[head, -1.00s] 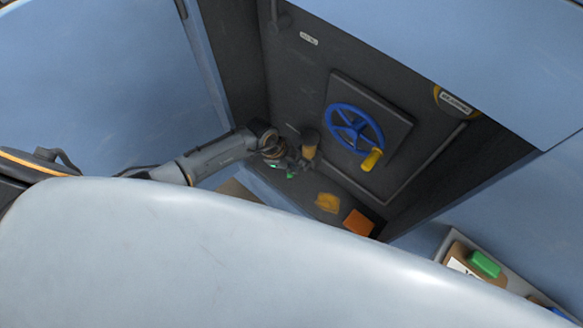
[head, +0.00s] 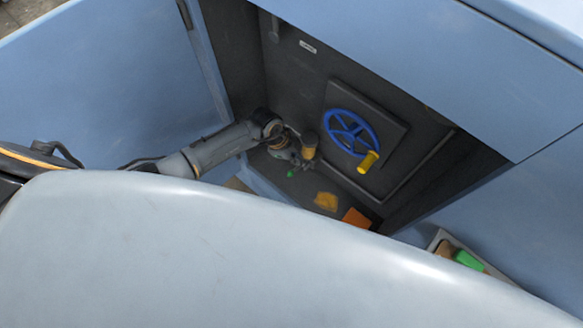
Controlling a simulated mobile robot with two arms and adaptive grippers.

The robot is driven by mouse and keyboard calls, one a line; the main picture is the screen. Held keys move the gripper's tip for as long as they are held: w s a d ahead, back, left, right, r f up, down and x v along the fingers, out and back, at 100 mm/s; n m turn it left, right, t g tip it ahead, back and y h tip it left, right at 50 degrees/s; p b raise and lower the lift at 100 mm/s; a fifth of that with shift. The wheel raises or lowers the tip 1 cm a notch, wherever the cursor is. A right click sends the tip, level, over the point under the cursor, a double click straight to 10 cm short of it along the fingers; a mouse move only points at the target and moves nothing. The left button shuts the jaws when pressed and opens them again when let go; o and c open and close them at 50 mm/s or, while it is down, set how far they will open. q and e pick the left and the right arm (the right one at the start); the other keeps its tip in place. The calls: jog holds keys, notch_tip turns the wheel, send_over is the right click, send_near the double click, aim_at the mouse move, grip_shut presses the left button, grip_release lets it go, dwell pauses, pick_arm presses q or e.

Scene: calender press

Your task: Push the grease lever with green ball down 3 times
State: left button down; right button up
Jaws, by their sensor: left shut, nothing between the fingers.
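The green ball (head: 290,174) of the grease lever is a small spot low in the recess of the press. The lever's arm is too small to make out. A dark-topped amber cylinder (head: 309,147) stands just up and to the right of the ball. My left gripper (head: 298,162) reaches into the recess from the left. It is shut and empty, close above the ball and beside the cylinder. I cannot tell whether it touches either. My right gripper is not in view.
A blue handwheel (head: 350,132) with a yellow handle (head: 368,161) is on the back panel. A yellow patch (head: 326,201) and an orange block (head: 356,218) are on the recess floor. A tray with a green block (head: 468,260) is at lower right. Blue walls frame the recess.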

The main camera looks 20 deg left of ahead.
pick_arm(q)
jog(key=shift+w+d+r+p, duration=0.1)
jog(key=shift+w+r+p, duration=0.1)
jog(key=shift+r+p, duration=0.3)
jog(key=shift+w+d+r+p, duration=0.1)
jog(key=shift+w+r+p, duration=0.1)
jog(key=shift+r, duration=0.45)
jog(key=shift+s, duration=0.15)
